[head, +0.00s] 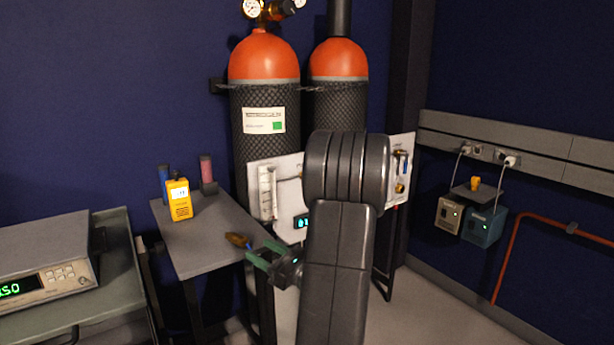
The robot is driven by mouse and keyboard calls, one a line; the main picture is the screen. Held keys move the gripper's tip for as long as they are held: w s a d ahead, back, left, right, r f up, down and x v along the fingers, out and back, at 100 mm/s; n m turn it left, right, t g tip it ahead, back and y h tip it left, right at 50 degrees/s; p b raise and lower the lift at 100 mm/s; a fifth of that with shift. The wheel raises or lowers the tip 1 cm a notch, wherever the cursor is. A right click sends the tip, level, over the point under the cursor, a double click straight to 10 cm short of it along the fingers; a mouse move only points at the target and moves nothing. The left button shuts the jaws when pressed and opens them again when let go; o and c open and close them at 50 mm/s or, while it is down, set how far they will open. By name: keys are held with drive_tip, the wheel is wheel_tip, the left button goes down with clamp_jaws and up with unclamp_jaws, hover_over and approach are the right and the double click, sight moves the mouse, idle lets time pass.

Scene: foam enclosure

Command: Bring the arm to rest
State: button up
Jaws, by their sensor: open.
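My arm (337,270) rises from the bottom middle of the head view, and its thick dark joint hides part of the white panel behind it. My gripper (257,247) has green fingers, parted and pointing left, with nothing seen between them. It is at the right edge of the small grey table (205,243). A small orange-brown and dark object (238,240) lies just beyond the fingertips, near that table's edge. I cannot tell whether the fingers touch it.
A yellow handheld meter (179,200), a blue cylinder (164,184) and a pink cylinder (207,172) stand on the small table. Two orange-topped gas cylinders (264,60) (338,60) stand behind. A bench instrument (45,262) is at left. Floor at right is clear.

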sight(245, 239)
drive_tip(key=x, duration=0.4)
drive_tip(key=r+x, duration=0.1)
drive_tip(key=x, duration=0.1)
drive_tip(key=shift+d, duration=0.1)
drive_tip(key=shift+r, duration=0.1)
drive_tip(key=shift+s, duration=0.1)
